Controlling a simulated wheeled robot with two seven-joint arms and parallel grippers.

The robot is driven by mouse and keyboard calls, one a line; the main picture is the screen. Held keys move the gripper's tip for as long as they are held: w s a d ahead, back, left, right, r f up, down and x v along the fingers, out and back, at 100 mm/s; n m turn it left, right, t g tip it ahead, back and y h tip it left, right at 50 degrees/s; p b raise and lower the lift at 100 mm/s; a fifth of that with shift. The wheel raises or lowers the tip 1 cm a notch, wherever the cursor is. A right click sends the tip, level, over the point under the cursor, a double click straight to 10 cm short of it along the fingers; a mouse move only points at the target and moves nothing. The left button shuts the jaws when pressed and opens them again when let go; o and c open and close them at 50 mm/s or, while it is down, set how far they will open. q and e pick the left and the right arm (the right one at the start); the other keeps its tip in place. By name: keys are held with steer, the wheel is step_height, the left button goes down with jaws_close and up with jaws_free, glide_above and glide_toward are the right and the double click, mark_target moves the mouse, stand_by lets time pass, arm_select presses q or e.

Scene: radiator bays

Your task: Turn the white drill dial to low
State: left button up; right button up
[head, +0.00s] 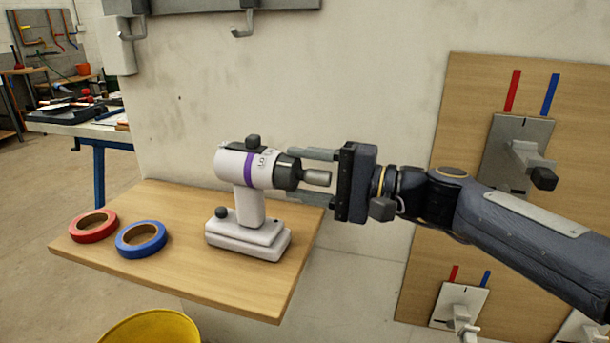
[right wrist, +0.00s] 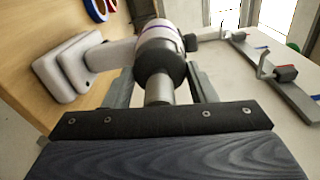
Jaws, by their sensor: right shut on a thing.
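The white drill (head: 240,185) stands upright on a wooden shelf, with a purple band around its body and its nose to the right. Its dark dial (head: 287,172) is a collar at the front, with a grey chuck sticking out of it. Small lettering that seems to begin "LO" is printed on the body beside the dial. My right gripper (head: 291,175) comes in from the right and is shut on the dial, one finger above and one below. In the right wrist view, the dial (right wrist: 161,58) sits between the two fingers. My left gripper is not in view.
A red tape roll (head: 93,226) and a blue tape roll (head: 141,239) lie left of the drill on the wooden shelf (head: 200,272). A yellow bucket (head: 155,328) is below the front edge. A board (head: 465,90) with levers hangs at the right.

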steer(key=o, duration=1)
steer(key=p+v, duration=0.1)
steer(key=v, duration=0.7)
steer(key=shift+a, duration=0.1)
